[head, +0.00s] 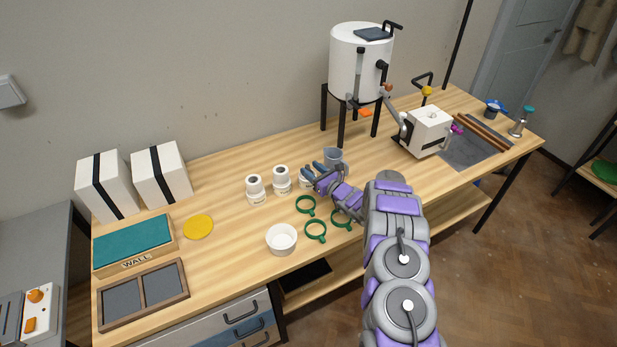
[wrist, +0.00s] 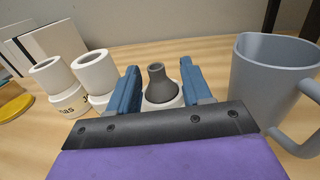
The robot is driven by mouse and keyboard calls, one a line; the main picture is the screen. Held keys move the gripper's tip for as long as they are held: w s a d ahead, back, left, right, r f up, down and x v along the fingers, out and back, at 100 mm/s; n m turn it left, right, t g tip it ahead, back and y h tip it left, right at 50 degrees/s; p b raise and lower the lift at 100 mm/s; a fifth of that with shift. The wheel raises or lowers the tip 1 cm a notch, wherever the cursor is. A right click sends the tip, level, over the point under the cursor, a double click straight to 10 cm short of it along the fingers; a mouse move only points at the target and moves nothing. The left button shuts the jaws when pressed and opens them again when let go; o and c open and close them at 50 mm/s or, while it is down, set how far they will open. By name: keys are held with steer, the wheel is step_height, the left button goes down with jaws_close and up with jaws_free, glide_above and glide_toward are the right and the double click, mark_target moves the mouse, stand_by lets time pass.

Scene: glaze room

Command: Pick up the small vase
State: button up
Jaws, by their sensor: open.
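A small dark grey vase (wrist: 158,86) with a narrow neck and flared lip shows between the two blue fingers of my gripper (wrist: 160,68) in the wrist view. A pale round form shows around its lower part; its base is hidden behind my gripper. The fingers stand on either side of the vase with a gap visible around its neck. In the head view my gripper (head: 313,170) is low over the worktable, just right of the white jars, and it hides most of what is between its fingers.
Two white jars (head: 255,190) (head: 281,180) stand close on the left. A grey jug (head: 333,158) stands close on the right, its handle towards me in the wrist view. Green rings (head: 315,231) and a white bowl (head: 282,240) lie nearer the front edge. A white tank (head: 358,65) stands behind on legs.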

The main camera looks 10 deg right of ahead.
steer(key=shift+w+a, duration=0.95)
steer(key=shift+d, duration=0.3)
steer(key=c, duration=0.4)
steer(key=shift+a, duration=0.15)
steer(key=c, duration=0.4)
